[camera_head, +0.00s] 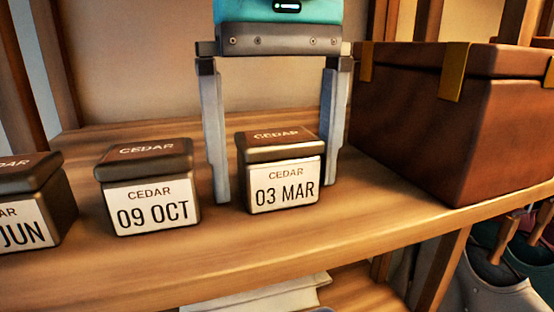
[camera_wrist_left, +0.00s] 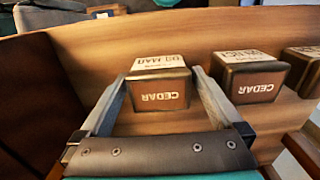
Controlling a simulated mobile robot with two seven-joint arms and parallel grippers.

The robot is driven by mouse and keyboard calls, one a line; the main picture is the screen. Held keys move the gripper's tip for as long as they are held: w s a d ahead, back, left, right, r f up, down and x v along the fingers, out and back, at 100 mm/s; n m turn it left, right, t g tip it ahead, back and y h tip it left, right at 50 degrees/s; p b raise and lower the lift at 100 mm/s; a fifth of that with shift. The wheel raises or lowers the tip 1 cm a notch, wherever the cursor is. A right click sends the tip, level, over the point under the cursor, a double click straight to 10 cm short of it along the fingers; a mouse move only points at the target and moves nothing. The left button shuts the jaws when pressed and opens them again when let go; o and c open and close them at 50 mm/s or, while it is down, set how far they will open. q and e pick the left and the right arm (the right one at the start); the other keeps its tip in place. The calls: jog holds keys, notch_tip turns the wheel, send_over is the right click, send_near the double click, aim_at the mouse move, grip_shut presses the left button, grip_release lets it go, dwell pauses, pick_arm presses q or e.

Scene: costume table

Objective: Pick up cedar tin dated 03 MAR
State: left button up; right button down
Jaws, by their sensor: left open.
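The cedar tin dated 03 MAR (camera_head: 284,187) stands upright on the wooden shelf, its white label facing me. It also shows in the left wrist view (camera_wrist_left: 159,90), seen from above. My left gripper (camera_head: 278,190) is open, with one finger at each side of this tin. A gap shows between the left finger and the tin; the right finger stands close by the tin's right side, partly behind it. The tin dated 09 OCT (camera_head: 152,207) stands to the left, just outside the left finger. A tin ending in JUN (camera_head: 25,235) is cut off at the left edge. My right gripper is not in view.
A large brown chest (camera_head: 430,120) with brass-coloured straps stands on the shelf to the right of the gripper. The wooden shelf (camera_head: 330,235) has a bare strip along its front edge.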

pick_arm(q)
jog(key=c, duration=1.3)
